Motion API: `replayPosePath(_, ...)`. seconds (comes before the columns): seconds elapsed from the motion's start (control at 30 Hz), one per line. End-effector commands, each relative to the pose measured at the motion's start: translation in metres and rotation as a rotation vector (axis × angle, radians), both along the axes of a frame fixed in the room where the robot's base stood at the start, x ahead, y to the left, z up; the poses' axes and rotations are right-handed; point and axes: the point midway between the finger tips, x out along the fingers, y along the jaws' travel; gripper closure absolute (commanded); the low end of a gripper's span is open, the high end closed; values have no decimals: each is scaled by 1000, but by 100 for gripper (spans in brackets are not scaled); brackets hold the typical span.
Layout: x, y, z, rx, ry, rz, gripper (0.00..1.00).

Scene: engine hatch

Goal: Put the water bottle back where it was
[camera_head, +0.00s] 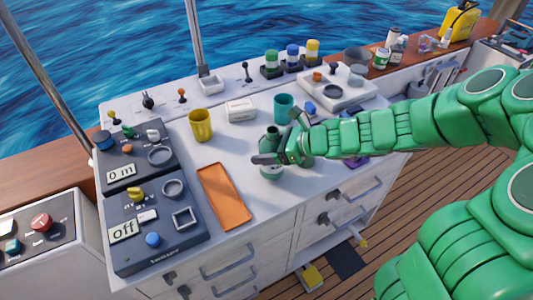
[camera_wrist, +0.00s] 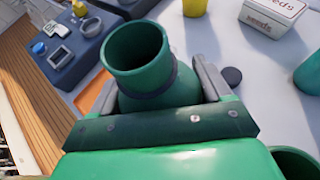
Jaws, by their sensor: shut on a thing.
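The water bottle seems to be the dark green bottle (camera_head: 270,172) with a wide open neck, upright over the white counter in the head view. My gripper (camera_head: 268,158) is shut around it just below the neck. In the wrist view the bottle (camera_wrist: 138,55) stands between the two fingers of my gripper (camera_wrist: 208,78), its round mouth facing the camera. I cannot tell whether its base touches the counter. My gripper hides part of its body.
An orange tray (camera_head: 223,196) lies left of the bottle. A yellow cup (camera_head: 200,125), a white box (camera_head: 240,109) and a teal cup (camera_head: 284,106) stand behind. Another green round thing (camera_wrist: 296,163) is close by my gripper. Dark control panels (camera_head: 155,225) fill the left side.

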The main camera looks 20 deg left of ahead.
Motion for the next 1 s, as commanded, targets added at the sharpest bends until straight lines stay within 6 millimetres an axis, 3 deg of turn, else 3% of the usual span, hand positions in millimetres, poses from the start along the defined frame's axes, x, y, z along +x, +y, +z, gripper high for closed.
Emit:
replayPosePath(0.2, 0, 0, -20, 1, 4, 0, 66)
replayPosePath(0.67, 0, 0, -25, 2, 2, 0, 66)
replayPosePath(0.7, 0, 0, -25, 2, 1, 0, 16)
replayPosePath(0.8, 0, 0, -25, 1, 1, 0, 1)
replayPosePath(1.0, 0, 0, -25, 1, 1, 0, 0)
